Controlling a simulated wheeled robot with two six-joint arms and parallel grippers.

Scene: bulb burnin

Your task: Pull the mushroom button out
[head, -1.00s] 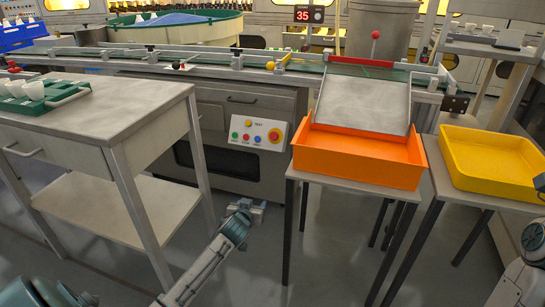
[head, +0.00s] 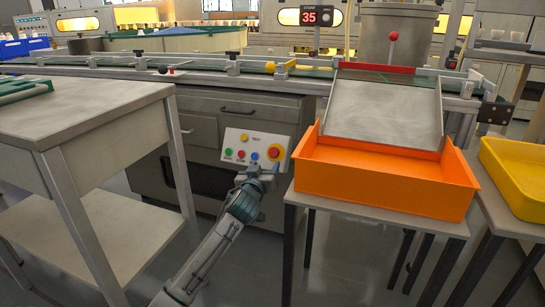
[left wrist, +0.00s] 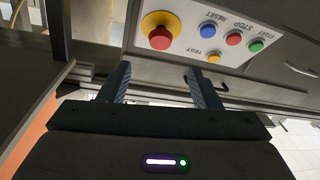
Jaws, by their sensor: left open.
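The mushroom button (head: 275,152) is a red knob on a round yellow base, at the right end of a white control panel (head: 238,146) on the front of the grey conveyor cabinet. In the left wrist view the panel appears upside down, with the mushroom button (left wrist: 160,32) at upper middle. My left gripper (head: 262,170) is just below and in front of the panel. Its two fingers (left wrist: 160,80) are spread apart and empty, short of the button and apart from it. My right gripper is out of view.
Small green, red, blue and yellow buttons sit left of the mushroom button. An orange bin (head: 385,178) on a stand is close to the right of my gripper. A grey table (head: 90,115) stands at the left. A yellow tray (head: 515,175) is far right.

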